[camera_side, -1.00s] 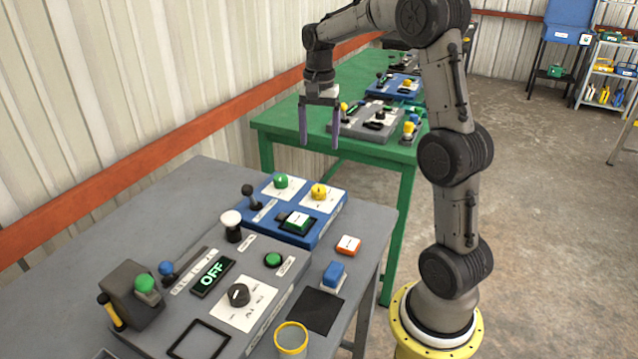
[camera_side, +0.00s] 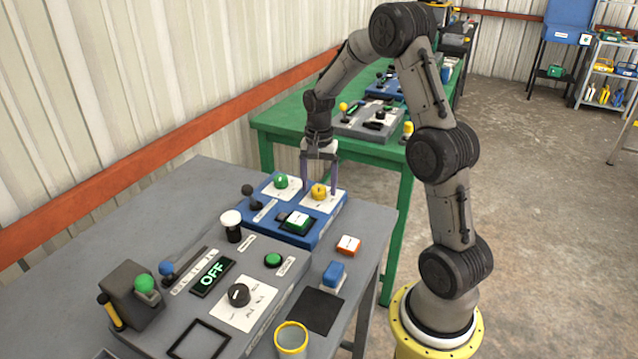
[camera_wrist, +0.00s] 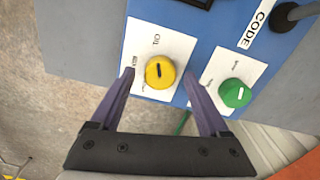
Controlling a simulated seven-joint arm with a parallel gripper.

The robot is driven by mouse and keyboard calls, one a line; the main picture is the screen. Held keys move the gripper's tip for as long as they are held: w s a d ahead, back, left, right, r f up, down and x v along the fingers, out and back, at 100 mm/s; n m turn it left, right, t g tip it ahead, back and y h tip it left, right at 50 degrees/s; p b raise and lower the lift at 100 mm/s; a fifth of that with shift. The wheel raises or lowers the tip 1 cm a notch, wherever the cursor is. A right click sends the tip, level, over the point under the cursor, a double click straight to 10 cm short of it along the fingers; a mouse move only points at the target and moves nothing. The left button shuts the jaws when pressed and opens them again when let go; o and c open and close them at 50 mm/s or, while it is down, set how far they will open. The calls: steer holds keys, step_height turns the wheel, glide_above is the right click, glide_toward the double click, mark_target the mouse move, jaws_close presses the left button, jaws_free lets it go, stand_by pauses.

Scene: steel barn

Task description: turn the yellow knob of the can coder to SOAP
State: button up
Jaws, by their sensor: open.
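The yellow knob (camera_side: 319,191) sits on a white label plate on the blue can coder (camera_side: 310,232). In the wrist view the yellow knob (camera_wrist: 160,72) has a dark pointer mark, and small print around it is only partly readable. My gripper (camera_side: 319,190) points down over it, open, with one finger on each side of the knob. In the wrist view my gripper (camera_wrist: 160,85) straddles the knob with gaps on both sides. A green knob (camera_side: 281,181) is beside it on the same panel, and it also shows in the wrist view (camera_wrist: 234,93).
A black lever (camera_side: 250,194) and a small display block (camera_side: 298,221) are on the blue panel. A grey panel (camera_side: 276,285) with an OFF display (camera_side: 212,277) stands nearer. An orange-and-white block (camera_side: 348,245) and a blue block (camera_side: 333,275) lie at right. A green table (camera_side: 284,127) stands behind.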

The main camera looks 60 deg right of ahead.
jaws_close()
stand_by(0.4)
steer(key=shift+n, duration=0.3)
steer(key=n, duration=0.6)
steer(key=shift+w, duration=0.1)
steer(key=n, duration=0.6)
steer(key=shift+n, duration=0.3)
steer(key=n, duration=0.6)
steer(key=shift+r, duration=0.1)
steer(key=n, duration=0.6)
steer(key=shift+a+n, duration=0.1)
steer(key=shift+n, duration=0.2)
